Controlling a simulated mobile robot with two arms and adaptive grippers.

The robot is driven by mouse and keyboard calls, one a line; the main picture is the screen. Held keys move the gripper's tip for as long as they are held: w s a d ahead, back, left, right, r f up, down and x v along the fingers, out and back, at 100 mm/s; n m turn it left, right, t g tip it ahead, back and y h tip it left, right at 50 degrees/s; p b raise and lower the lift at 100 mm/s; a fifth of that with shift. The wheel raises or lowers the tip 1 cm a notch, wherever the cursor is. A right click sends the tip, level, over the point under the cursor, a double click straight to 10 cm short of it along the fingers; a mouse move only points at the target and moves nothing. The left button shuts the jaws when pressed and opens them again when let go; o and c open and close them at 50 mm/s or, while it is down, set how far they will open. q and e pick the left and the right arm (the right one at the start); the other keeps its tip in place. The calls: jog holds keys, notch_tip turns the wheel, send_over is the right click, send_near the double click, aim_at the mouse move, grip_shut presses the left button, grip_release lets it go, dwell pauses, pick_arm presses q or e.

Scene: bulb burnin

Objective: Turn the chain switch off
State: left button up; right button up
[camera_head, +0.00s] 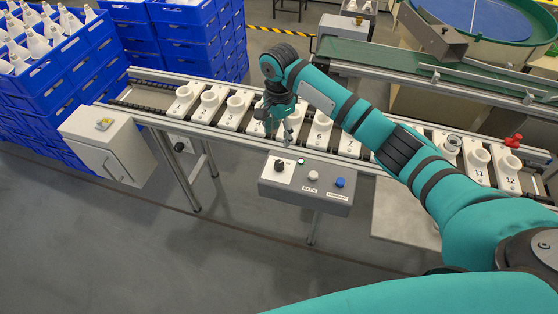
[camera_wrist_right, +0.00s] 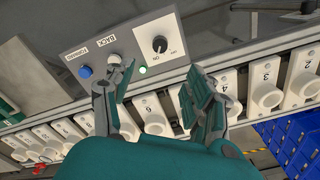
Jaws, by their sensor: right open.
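The chain switch is a black rotary knob (camera_head: 279,164) on a white plate at the left end of a grey control box (camera_head: 318,199). It shows clearly in the right wrist view (camera_wrist_right: 159,44), with small labels beside it; its pale mark seems to point toward the ON label. A pale green lamp (camera_wrist_right: 142,71) is beside the plate. My right gripper (camera_head: 279,132) is above the conveyor, behind the box and apart from the knob. In the right wrist view its fingers (camera_wrist_right: 157,82) are spread and empty, with the knob beyond them. My left gripper is out of view.
The box also carries a white button (camera_head: 313,175) and a blue button (camera_head: 340,182). Behind it runs a conveyor with numbered white sockets (camera_head: 231,117). A grey cabinet (camera_head: 110,147) and blue crates (camera_head: 50,75) stand left. Floor in front is clear.

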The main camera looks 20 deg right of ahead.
aim_at(279, 163)
notch_tip(279, 163, down, 14)
dwell(0.4)
grip_shut()
